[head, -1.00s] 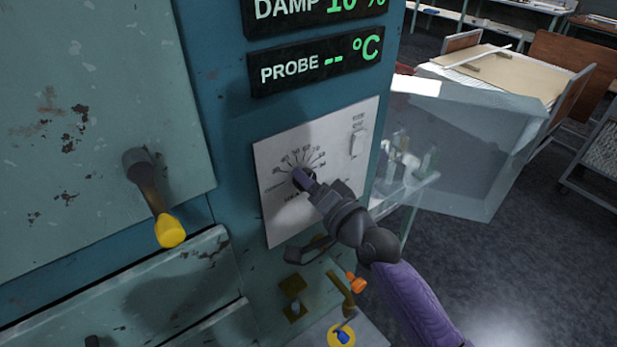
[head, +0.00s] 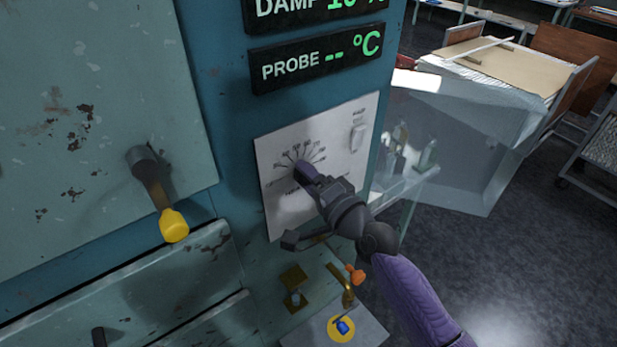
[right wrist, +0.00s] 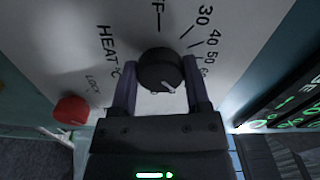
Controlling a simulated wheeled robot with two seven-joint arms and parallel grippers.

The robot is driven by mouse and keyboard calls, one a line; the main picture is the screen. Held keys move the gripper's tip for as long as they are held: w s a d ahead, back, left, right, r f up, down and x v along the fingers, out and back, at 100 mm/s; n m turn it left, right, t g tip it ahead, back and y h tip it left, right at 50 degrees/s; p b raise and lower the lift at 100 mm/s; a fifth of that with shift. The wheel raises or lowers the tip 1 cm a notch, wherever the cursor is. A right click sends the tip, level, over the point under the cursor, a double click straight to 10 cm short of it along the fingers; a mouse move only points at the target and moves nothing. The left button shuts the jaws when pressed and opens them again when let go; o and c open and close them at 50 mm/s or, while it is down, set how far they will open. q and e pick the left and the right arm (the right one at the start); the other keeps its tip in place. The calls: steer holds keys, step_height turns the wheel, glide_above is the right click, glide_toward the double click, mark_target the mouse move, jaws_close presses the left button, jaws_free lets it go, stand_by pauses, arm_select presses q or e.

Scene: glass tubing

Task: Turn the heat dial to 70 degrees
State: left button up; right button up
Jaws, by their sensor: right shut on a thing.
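The heat dial (right wrist: 158,68) is a round black knob with a white pointer mark, on a white panel (head: 278,215) marked HEAT °C. In the right wrist view, my right gripper (right wrist: 160,88) has one finger on each side of the knob and is shut on it. The pointer mark faces down and right, away from OFF, past the visible 30 to 60 numbers. The number it points at is hidden by a finger. In the head view, the right gripper (head: 305,172) covers the knob. My left gripper is out of view.
A red knob (right wrist: 72,109) marked LOCK is beside the dial in the right wrist view. A rocker switch (head: 357,136) is on the panel's upper right. A yellow-tipped handle (head: 173,225) sticks out at left. The PROBE display (head: 316,62) shows no reading.

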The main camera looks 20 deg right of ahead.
steer(key=o, duration=1.3)
steer(key=v, duration=1)
